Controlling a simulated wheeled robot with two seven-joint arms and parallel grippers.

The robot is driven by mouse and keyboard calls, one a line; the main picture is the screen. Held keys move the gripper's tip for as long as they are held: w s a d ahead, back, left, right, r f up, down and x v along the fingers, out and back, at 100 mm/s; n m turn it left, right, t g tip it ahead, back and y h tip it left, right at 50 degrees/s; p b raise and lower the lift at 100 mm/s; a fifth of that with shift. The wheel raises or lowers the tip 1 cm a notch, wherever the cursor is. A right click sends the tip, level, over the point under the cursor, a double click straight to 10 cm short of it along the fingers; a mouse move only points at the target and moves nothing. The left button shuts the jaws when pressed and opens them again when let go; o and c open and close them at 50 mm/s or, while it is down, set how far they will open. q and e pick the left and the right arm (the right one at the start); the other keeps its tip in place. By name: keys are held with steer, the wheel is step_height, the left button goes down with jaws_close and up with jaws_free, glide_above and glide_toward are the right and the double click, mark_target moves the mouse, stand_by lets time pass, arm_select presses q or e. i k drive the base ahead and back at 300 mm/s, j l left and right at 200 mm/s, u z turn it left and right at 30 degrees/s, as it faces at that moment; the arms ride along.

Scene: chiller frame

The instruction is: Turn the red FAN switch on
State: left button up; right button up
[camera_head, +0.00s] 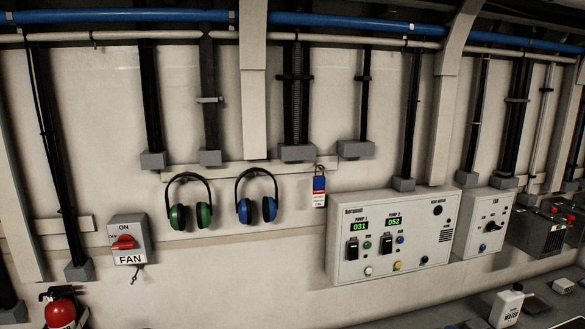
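The red FAN switch (123,242) is a red rotary handle on a grey wall box (142,230) at the left of the head view. The box reads ON above the handle and FAN below it. Small lettering, too small to read surely, sits left of the handle. The handle lies roughly sideways, not upright toward ON. A small dark item (138,273) hangs under the box. Neither of my grippers shows in this view, and nothing touches the switch.
Green (203,215) and blue (269,209) ear defenders and a blue padlock with a tag (319,185) hang right of the switch. A red fire extinguisher (61,306) stands below left.

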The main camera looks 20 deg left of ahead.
mark_target(124, 241)
steer(key=u, duration=1.55)
